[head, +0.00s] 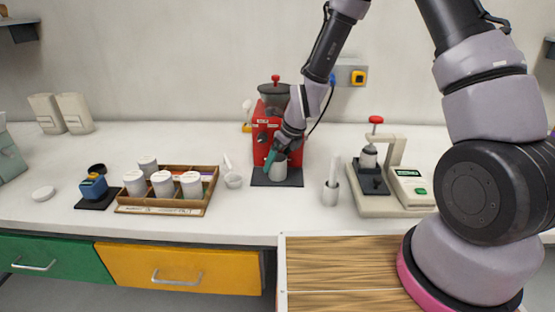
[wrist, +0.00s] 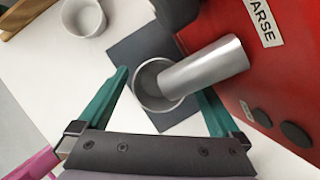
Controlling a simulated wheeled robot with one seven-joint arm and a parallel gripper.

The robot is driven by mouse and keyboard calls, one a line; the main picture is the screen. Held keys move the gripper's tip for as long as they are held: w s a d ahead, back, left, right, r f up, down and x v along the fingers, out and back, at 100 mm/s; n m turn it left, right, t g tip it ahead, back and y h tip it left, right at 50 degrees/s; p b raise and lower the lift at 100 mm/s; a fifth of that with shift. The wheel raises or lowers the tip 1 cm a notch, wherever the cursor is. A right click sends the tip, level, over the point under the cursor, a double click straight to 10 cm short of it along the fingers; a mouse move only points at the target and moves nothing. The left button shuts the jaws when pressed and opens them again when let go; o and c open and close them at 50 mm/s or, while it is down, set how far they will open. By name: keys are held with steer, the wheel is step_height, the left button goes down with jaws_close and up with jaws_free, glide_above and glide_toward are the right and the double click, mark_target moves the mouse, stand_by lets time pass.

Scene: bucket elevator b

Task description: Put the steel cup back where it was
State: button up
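The steel cup (head: 278,171) stands upright on a dark mat in front of the red grinder (head: 268,130). In the wrist view its round rim (wrist: 142,92) lies under the end of the grinder's grey spout (wrist: 205,68), which hides part of its opening. My gripper (head: 275,160) is down at the cup, with its teal fingers on either side of it. In the wrist view my gripper (wrist: 162,84) looks open, its fingertips spread wider than the rim. Contact with the cup is not clear, and the right fingertip is partly hidden behind the spout.
A small white bowl (head: 233,181) and a wooden tray (head: 160,210) with several white jars stand to the left. The grinder body is close beside my right finger.

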steer(key=shift+r, duration=0.1)
steer(key=s+d+r+n+t, duration=0.1)
steer(key=s+d+r+n, duration=0.3)
steer(key=r, duration=0.6)
steer(key=s+d+r+n+t, duration=0.1)
steer(key=d+r+n, duration=0.3)
steer(key=d+r, duration=0.4)
steer(key=s+d+r+n+t, duration=0.1)
steer(key=s+d+r+n, duration=0.25)
steer(key=r, duration=0.75)
steer(key=s+d+r+n+t+h, duration=0.1)
steer(key=s+d+r+n, duration=0.7)
steer(key=s+d+n, duration=0.1)
steer(key=shift+s+d+n+h, duration=0.25)
steer(key=shift+s+n, duration=0.3)
steer(key=shift+s, duration=0.55)
steer(key=shift+r, duration=0.1)
